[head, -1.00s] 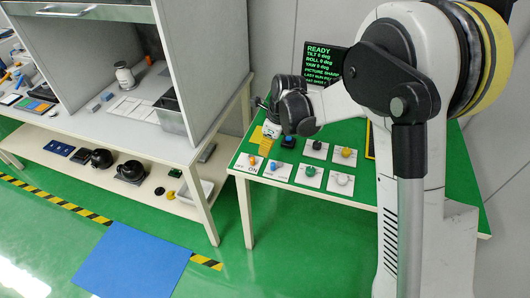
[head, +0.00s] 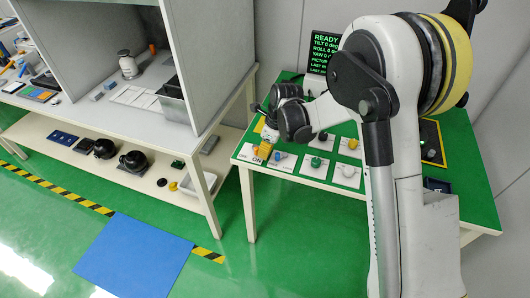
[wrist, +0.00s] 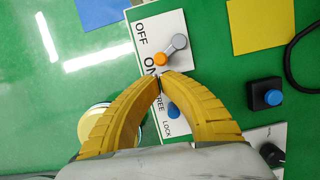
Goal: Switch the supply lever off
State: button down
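The supply lever (wrist: 179,42) is a grey arm with an orange knob (wrist: 161,60) on a white plate (wrist: 158,22) marked OFF and ON. In the wrist view the knob points to the ON side. My gripper (wrist: 160,76) has two yellow curved fingers with their tips together, just beside the knob near the ON mark. I cannot tell whether they touch it. In the head view my gripper (head: 264,152) is over the plate's ON end and hides the lever.
A blue FREE/LOCK knob (wrist: 172,110) is close to the right finger. A black box with a blue button (wrist: 266,95) and a yellow sheet (wrist: 262,25) lie further right. More knob plates, one green (head: 315,162), stand on the green table (head: 462,160).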

jog(key=shift+s+a, duration=0.2)
jog(key=shift+a, duration=0.25)
dwell(0.4)
